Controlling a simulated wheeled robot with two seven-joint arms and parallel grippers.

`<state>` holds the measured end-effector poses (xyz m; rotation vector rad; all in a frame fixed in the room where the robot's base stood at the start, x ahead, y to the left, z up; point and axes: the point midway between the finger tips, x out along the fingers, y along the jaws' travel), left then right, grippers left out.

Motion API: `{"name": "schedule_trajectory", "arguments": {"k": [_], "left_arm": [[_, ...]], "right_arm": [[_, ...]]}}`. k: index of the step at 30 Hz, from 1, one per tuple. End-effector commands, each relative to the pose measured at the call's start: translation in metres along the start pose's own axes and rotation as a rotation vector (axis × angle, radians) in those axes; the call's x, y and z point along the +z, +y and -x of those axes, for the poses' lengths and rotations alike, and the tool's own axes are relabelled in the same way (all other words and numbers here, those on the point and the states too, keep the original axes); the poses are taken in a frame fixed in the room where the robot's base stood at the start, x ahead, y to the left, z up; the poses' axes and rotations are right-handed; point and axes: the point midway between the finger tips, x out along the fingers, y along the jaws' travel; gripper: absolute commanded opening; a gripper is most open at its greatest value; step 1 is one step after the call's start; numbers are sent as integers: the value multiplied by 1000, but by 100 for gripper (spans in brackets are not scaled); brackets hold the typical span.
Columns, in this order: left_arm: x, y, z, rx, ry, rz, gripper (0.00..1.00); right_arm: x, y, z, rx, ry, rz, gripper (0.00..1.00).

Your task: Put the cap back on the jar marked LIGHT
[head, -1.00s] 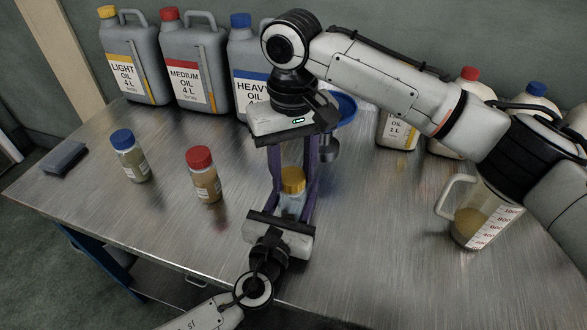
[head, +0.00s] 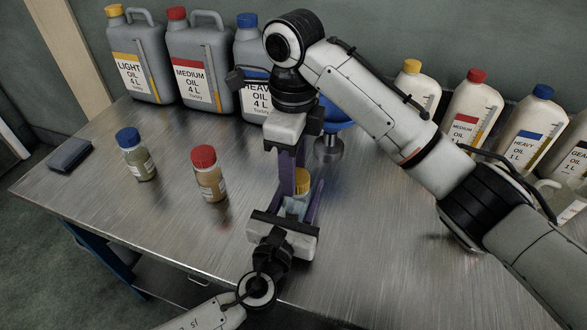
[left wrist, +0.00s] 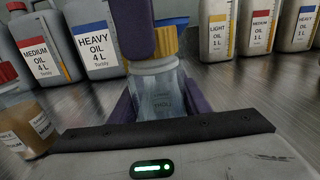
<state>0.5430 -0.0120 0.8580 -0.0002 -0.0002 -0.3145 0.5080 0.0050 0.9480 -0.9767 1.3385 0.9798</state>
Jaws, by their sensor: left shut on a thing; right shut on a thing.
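A small clear jar (head: 297,207) with a pale label stands upright near the front middle of the table. It also shows in the left wrist view (left wrist: 158,98), where its label is too blurred to read. My left gripper (head: 298,210) is shut around the jar's body. A yellow cap (head: 304,180) is at the jar's mouth; in the left wrist view the cap (left wrist: 166,42) is right above the pale neck. My right gripper (head: 297,178) points down from above and is shut on the cap. Its fingers partly hide the cap, so whether it is fully seated cannot be told.
A blue-capped jar (head: 137,158) and a red-capped jar (head: 208,177) stand to the left. Large oil cans (head: 137,70) line the back left, oil bottles (head: 470,115) the back right. A blue funnel (head: 335,112) is just behind my right gripper. A dark block (head: 69,155) lies far left.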

Motion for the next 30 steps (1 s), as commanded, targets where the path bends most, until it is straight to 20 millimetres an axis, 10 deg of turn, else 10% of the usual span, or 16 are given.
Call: {"name": "schedule_trajectory", "arguments": {"k": [11, 12, 15, 30], "left_arm": [[-2, 1, 0, 2, 4, -1, 0], [-2, 1, 0, 2, 4, -1, 0], [-2, 1, 0, 1, 4, -1, 0], [-2, 1, 0, 1, 4, -1, 0]], "right_arm": [[0, 0, 1, -1, -1, -79, 17], [0, 0, 1, -1, -1, -79, 39], [0, 0, 1, -1, -1, -78, 56], [0, -2, 26, -6, 0, -77, 56]]}}
